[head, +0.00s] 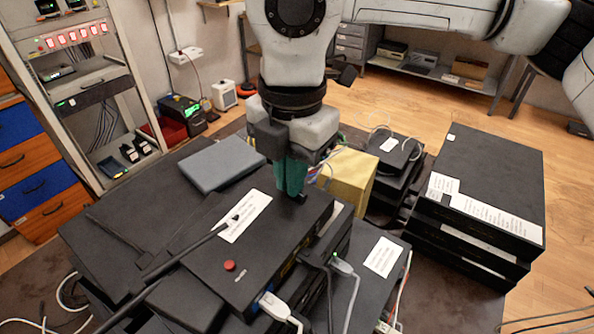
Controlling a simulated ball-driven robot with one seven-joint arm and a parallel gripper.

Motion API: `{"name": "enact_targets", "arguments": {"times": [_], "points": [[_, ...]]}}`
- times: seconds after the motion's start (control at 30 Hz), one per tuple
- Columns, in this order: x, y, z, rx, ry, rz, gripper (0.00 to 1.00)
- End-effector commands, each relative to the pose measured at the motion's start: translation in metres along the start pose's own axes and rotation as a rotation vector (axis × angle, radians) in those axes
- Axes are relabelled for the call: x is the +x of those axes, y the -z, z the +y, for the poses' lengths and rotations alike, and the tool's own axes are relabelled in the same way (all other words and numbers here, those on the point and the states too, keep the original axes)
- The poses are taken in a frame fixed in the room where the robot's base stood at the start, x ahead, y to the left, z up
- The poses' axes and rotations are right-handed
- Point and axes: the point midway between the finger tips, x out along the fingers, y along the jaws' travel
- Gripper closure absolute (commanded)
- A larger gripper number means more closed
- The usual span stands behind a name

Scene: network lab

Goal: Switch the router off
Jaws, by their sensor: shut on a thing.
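The router appears to be the flat black box (205,272) at the centre of the head view. It has a white label (246,215), a round red button (229,265) on top and a long dark antenna across it. My gripper (293,190) points down at the box's far right corner, well beyond the red button. Its teal fingers are shut on a small dark part at that corner. The fingers hide most of this part, and I cannot tell what it is.
White cable plugs (275,305) stick out of the router's near right side. Stacked black units (490,180) stand at right. A rack (95,90) is at left.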

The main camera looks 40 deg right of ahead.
Motion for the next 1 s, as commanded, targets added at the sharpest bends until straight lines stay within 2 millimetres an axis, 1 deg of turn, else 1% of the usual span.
{"name": "enact_targets", "arguments": {"times": [0.03,0.2,0.37,0.77,1.0], "points": [[0.014,0.002,-0.002,-0.006,0.010,0.003,1.00],[0.016,0.002,-0.002,-0.006,0.010,0.003,1.00],[0.015,0.002,-0.002,-0.007,0.010,0.003,1.00],[0.015,0.002,-0.018,-0.004,0.014,0.004,1.00],[0.013,0.002,-0.021,-0.003,0.024,0.005,1.00]]}}
